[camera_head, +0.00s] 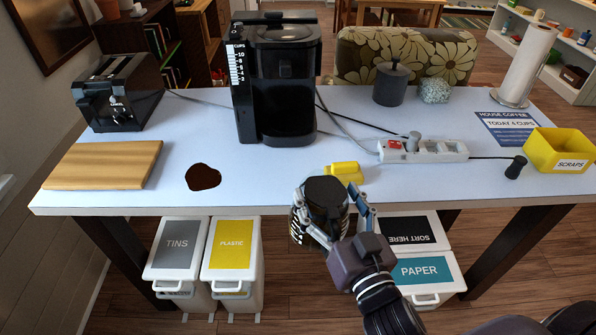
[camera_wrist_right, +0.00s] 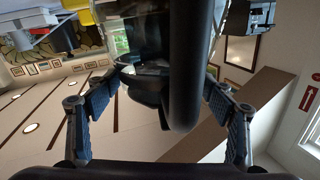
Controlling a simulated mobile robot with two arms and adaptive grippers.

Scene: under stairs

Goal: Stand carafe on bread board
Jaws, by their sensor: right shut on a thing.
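The carafe (camera_head: 324,197) is dark glass with a black lid. My right gripper (camera_head: 334,212) is shut on it and holds it in front of the table's front edge. In the right wrist view the carafe (camera_wrist_right: 145,50) and its black handle (camera_wrist_right: 190,65) fill the middle, between the two fingers (camera_wrist_right: 160,100). The wooden bread board (camera_head: 104,165) lies bare on the left end of the table, well to the left of the carafe. My left gripper is out of view.
The coffee maker (camera_head: 278,80) stands at the back middle and a black toaster (camera_head: 118,95) behind the board. A dark brown spill (camera_head: 203,177) lies right of the board. A yellow object (camera_head: 344,171) and a power strip (camera_head: 423,150) lie on the right. Labelled bins (camera_head: 232,250) stand below.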

